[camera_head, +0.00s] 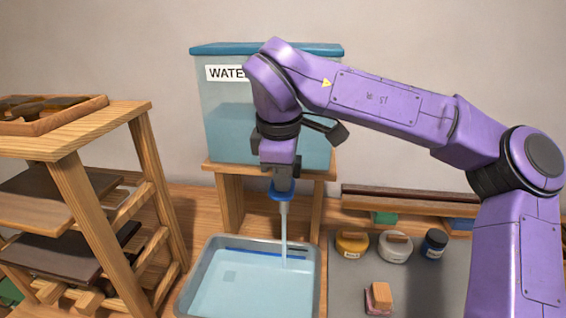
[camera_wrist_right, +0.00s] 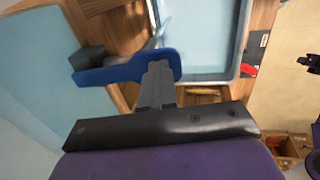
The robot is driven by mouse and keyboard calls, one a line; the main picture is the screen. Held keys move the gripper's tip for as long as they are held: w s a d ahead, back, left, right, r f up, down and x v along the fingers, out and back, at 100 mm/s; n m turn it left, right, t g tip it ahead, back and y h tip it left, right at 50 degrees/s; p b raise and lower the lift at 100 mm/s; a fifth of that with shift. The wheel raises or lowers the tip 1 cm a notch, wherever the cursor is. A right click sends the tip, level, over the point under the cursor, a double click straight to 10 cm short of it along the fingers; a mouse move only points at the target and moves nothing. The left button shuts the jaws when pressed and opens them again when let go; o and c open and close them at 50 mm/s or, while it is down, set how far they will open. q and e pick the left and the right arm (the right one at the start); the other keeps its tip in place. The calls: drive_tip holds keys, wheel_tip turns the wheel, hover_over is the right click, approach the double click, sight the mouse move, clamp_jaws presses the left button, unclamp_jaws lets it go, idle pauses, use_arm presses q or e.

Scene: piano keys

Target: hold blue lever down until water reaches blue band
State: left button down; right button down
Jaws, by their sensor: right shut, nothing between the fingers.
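The blue lever (camera_head: 281,191) is on the tap below the water tank (camera_head: 222,112). It also shows in the right wrist view (camera_wrist_right: 128,68). My right gripper (camera_head: 281,180) is shut and empty, its fingertips on the lever from above. A stream of water (camera_head: 284,240) falls from the spout into the grey tray (camera_head: 187,296). Pale blue water (camera_head: 245,292) covers the tray's bottom. A blue band (camera_head: 262,255) runs along the inside of the tray's far wall, above the water as far as I can tell. My left gripper is out of view.
A wooden shelf rack (camera_head: 70,178) stands at the left. Right of the tray, a grey mat (camera_head: 345,290) holds a yellow jar (camera_head: 352,244), a white jar (camera_head: 395,247), a dark blue jar (camera_head: 434,243) and a pink and tan block (camera_head: 379,297).

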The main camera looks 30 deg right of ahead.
drive_tip(key=shift+f, duration=0.2)
drive_tip(key=v, duration=0.1)
drive_tip(key=p+v, duration=0.1)
drive_tip(key=v, duration=0.1)
drive_tip(key=shift+w+d+r+p, duration=0.1)
drive_tip(key=shift+w+r+p, duration=0.05)
drive_tip(key=shift+w+p, duration=0.15)
drive_tip(key=v, duration=1.1)
drive_tip(key=shift+s, duration=0.15)
